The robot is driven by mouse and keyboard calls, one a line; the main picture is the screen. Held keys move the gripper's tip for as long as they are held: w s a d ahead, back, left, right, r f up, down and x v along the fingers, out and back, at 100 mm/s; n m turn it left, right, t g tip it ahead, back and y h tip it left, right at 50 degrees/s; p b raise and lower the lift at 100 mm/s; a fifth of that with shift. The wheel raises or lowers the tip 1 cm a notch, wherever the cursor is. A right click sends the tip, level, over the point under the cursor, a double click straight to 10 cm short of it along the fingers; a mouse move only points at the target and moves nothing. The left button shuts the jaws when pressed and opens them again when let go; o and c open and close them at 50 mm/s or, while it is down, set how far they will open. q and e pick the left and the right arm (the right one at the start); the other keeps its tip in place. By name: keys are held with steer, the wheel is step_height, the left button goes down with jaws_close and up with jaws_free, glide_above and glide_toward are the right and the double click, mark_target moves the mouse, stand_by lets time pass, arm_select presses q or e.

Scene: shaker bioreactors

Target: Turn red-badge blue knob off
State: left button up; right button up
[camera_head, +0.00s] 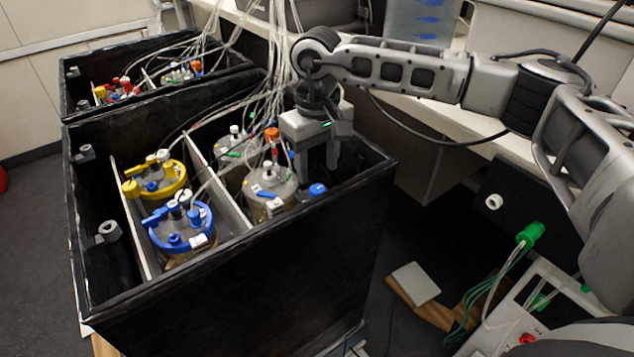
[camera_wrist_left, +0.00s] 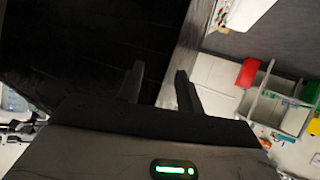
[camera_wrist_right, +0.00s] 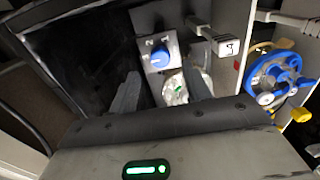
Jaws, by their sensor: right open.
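A blue knob (camera_head: 317,190) sits inside the near black box, close to its right wall. In the right wrist view the blue knob (camera_wrist_right: 160,57) is round, with a pale pointer mark, on a grey plate. I cannot make out a red badge beside it; a small red mark (camera_wrist_right: 237,65) shows to its right. My right gripper (camera_head: 318,172) points down just behind the knob. In the right wrist view its fingers (camera_wrist_right: 162,80) are apart and empty, with the knob just beyond their tips. My left gripper (camera_wrist_left: 160,70) is open and empty, outside the head view.
The near black box (camera_head: 230,285) holds glass vessels, one with a blue lid (camera_head: 182,228) and one with a yellow lid (camera_head: 155,178). Many tubes run up beside my right gripper. A second black box (camera_head: 140,55) stands behind. A white bench (camera_head: 440,105) lies right.

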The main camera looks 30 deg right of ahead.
mark_target(317, 188)
step_height(317, 188, down, 5)
stand_by(0.3)
steer(key=c, duration=1)
